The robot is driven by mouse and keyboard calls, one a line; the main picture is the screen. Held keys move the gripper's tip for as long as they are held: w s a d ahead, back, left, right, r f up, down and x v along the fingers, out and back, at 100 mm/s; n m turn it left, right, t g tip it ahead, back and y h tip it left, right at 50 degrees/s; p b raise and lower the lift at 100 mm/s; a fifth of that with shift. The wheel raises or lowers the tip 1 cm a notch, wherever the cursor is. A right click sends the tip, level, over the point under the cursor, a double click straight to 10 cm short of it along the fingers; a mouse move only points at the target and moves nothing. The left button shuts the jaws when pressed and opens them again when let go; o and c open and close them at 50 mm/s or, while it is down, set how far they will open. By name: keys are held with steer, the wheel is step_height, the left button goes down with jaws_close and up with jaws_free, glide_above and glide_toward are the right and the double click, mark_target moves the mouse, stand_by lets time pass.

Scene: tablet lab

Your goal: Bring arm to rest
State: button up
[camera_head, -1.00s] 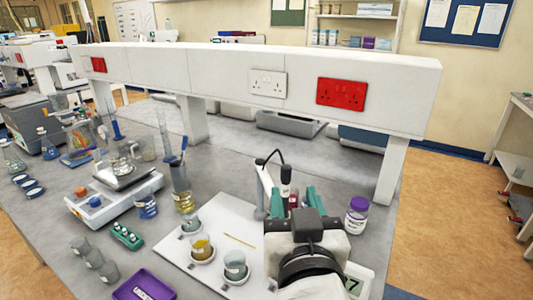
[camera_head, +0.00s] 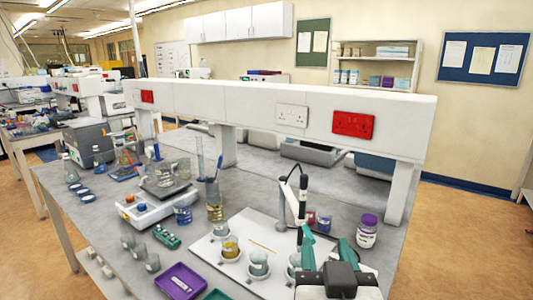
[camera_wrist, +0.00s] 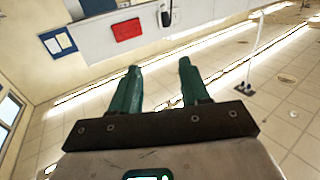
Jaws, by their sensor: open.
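My gripper (camera_head: 326,256) is at the lower right of the head view, raised in front of the bench's right end. Its green fingers are apart with nothing between them. The grey bench (camera_head: 110,215) runs across the head view. A white board (camera_head: 215,252) on it carries several small beakers, and an electrode stand (camera_head: 283,205) rises just behind my gripper. My gripper partly hides the board's right side.
A purple-lidded jar (camera_head: 367,231) stands right of my gripper. A balance (camera_head: 160,204), a measuring cylinder (camera_head: 214,200) and a purple tray (camera_head: 180,281) are to the left. A white shelf beam (camera_head: 250,106) spans the bench. Floor at the right (camera_head: 465,245) is clear.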

steer(key=s+d+f+g, duration=0.2)
steer(key=d+f+g, duration=0.15)
steer(key=f, duration=0.35)
steer(key=s+d+f+g+h, duration=0.1)
steer(key=d+f+g, duration=0.1)
steer(key=d+f, duration=0.45)
steer(key=s+d+f+g, duration=0.2)
steer(key=d+f, duration=0.1)
steer(key=f, duration=0.6)
steer(key=s+d+f+g+y, duration=0.1)
steer(key=s+f+g, duration=0.3)
steer(key=s+f, duration=0.4)
steer(key=s+d+f+g+y, duration=0.1)
steer(key=s+d+f+g, duration=0.3)
steer(key=s+f, duration=0.4)
steer(key=s+g, duration=0.1)
steer(key=s, duration=0.5)
steer(key=shift+d+f, duration=0.25)
steer(key=shift+f, duration=0.15)
